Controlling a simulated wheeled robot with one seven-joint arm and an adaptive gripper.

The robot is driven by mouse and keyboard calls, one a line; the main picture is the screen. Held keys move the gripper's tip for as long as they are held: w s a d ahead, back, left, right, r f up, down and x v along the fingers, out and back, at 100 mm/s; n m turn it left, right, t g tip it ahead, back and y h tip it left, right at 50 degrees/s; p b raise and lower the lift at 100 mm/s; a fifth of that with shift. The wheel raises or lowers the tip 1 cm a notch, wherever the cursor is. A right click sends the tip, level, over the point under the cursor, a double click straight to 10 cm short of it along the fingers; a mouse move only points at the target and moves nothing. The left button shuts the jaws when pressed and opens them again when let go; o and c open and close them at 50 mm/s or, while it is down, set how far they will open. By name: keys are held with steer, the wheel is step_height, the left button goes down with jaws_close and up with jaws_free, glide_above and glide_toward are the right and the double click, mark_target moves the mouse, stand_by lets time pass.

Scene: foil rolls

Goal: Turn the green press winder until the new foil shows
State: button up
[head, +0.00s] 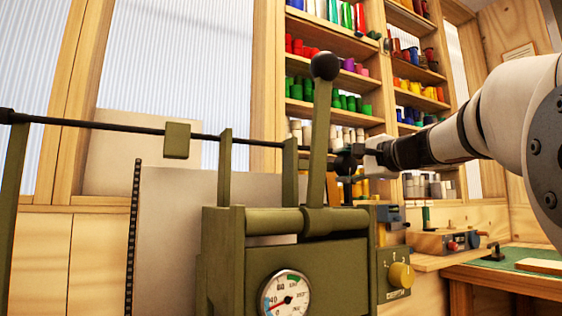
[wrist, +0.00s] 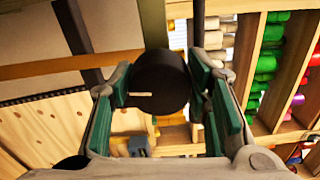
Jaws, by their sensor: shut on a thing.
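The olive-green press (head: 255,262) stands in the lower middle of the head view, with a tall lever topped by a black ball (head: 325,66). My gripper (wrist: 158,76) is shut on a round black knob (wrist: 157,84) with a short white mark on its face; this appears to be the winder. Green finger pads press on both sides of it. In the head view my gripper (head: 352,160) is just behind the lever, which partly hides it and the knob. A plain grey sheet (head: 178,235) with a dark perforated strip at its left stands behind the press; I cannot tell whether it is foil.
A dark rod (head: 85,123) with an olive block crosses left of the lever. The press carries a dial gauge (head: 286,296) and a yellow depth knob (head: 401,275). Shelves of coloured rolls (head: 345,105) stand behind. A green-topped table (head: 520,262) with a wooden device is at right.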

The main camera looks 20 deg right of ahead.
steer(key=shift+m+p, duration=0.6)
steer(key=shift+m, duration=0.6)
steer(key=o, duration=1.2)
steer(key=shift+c, duration=0.2)
steer(key=s, duration=1.2)
steer(key=shift+d, duration=0.25)
